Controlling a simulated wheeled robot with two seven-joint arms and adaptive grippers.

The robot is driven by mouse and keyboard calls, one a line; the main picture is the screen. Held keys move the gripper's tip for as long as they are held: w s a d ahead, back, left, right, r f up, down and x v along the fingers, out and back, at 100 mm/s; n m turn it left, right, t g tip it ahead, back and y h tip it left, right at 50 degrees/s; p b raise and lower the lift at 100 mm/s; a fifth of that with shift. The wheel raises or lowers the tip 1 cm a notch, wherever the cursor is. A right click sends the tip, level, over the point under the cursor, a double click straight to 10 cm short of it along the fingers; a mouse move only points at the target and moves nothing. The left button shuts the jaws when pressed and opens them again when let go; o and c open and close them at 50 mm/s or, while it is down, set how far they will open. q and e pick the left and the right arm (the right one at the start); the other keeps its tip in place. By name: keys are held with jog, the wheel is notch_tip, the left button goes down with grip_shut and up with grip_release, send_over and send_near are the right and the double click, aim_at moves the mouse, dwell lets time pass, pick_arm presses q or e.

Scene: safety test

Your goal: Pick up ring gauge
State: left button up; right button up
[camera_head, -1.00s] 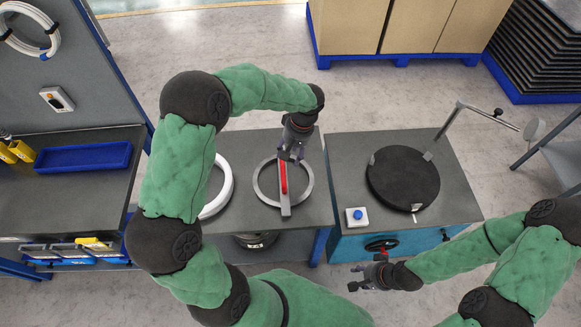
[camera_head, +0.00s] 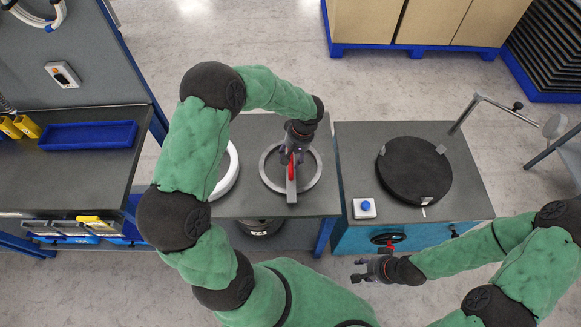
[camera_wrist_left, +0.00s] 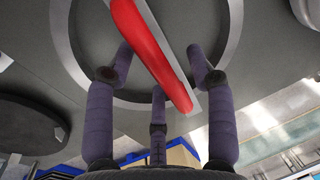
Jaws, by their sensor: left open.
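The ring gauge (camera_head: 265,180) lies flat on the grey-topped middle table. It is a grey metal ring with a straight bar across it and a red handle (camera_head: 291,171) on the bar. My left gripper (camera_head: 293,154) is over the far part of the handle. In the left wrist view the red handle (camera_wrist_left: 150,50) runs between the spread fingers of my left gripper (camera_wrist_left: 160,65), which are open. Finger contact with the handle cannot be told. My right gripper (camera_head: 360,270) hangs empty in front of the right table, its fingers apart.
A white ring (camera_head: 231,170) lies left of the gauge, partly behind my left arm. A blue-sided table (camera_head: 470,195) on the right bears a black disc (camera_head: 414,170) and a blue-button box (camera_head: 364,208). A blue tray (camera_head: 90,135) is on the left bench.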

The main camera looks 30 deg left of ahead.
pick_arm(q)
jog(key=shift+f, duration=0.25)
jog(key=shift+f+b, duration=0.25)
jog(key=shift+b, duration=0.05)
dwell(0.4)
grip_shut()
